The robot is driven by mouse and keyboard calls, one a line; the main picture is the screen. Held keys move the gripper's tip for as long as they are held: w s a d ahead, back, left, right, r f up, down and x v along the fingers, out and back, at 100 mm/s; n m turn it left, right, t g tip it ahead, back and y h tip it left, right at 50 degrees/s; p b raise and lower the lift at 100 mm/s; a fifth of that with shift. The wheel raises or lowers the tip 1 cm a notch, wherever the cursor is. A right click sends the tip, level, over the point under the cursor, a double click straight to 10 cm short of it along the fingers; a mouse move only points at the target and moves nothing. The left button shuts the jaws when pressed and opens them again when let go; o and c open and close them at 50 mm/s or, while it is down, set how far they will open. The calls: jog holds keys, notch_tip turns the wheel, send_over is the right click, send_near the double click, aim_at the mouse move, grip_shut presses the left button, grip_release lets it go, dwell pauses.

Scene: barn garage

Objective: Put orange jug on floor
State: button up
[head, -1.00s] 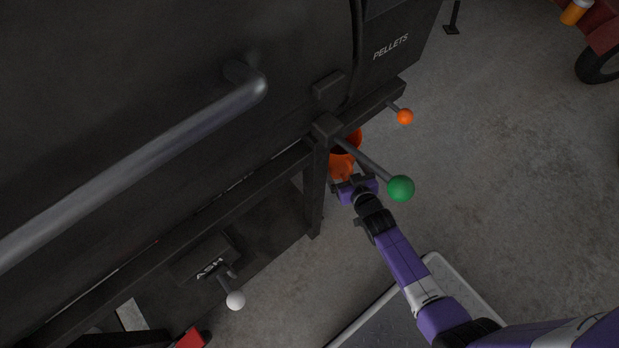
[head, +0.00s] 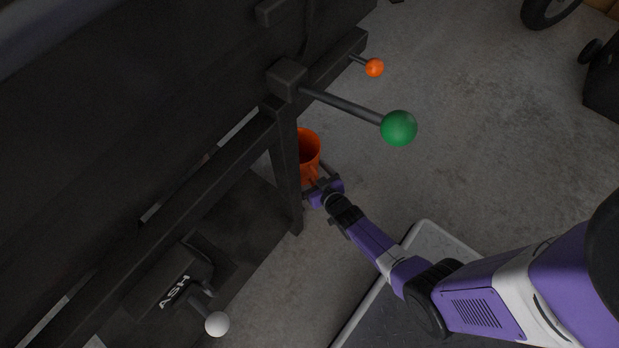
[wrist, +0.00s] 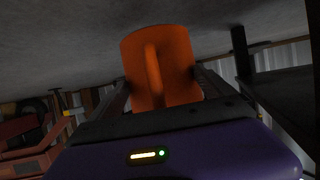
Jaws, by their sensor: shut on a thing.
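The orange jug (head: 308,150) is beside the dark frame leg of the black smoker, partly hidden by that leg in the head view. Its open top faces up toward the head camera. My gripper (head: 318,186) is at the near side of the jug and is shut on it. In the wrist view the jug (wrist: 160,62) stands between the two fingers of my gripper (wrist: 160,92), with a vertical handle facing me. The concrete floor (head: 450,130) lies below; I cannot tell whether the jug touches it.
The black smoker (head: 130,130) fills the left, with a green knob (head: 398,128) and an orange knob (head: 374,67) sticking out over the floor. An ash drawer with a white knob (head: 217,323) is low at the left. Open floor lies to the right.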

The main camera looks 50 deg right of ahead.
aim_at(311, 182)
notch_tip(311, 182, down, 4)
jog(key=b, duration=0.3)
jog(key=shift+f, duration=0.2)
jog(key=shift+r, duration=0.1)
jog(key=o, duration=1.3)
jog(key=shift+c, duration=0.2)
jog(key=shift+s+r, duration=0.1)
jog(key=shift+s, duration=0.1)
jog(key=p+v, duration=0.5)
jog(key=v, duration=0.6)
jog(key=shift+s+p, duration=0.3)
jog(key=shift+p, duration=0.05)
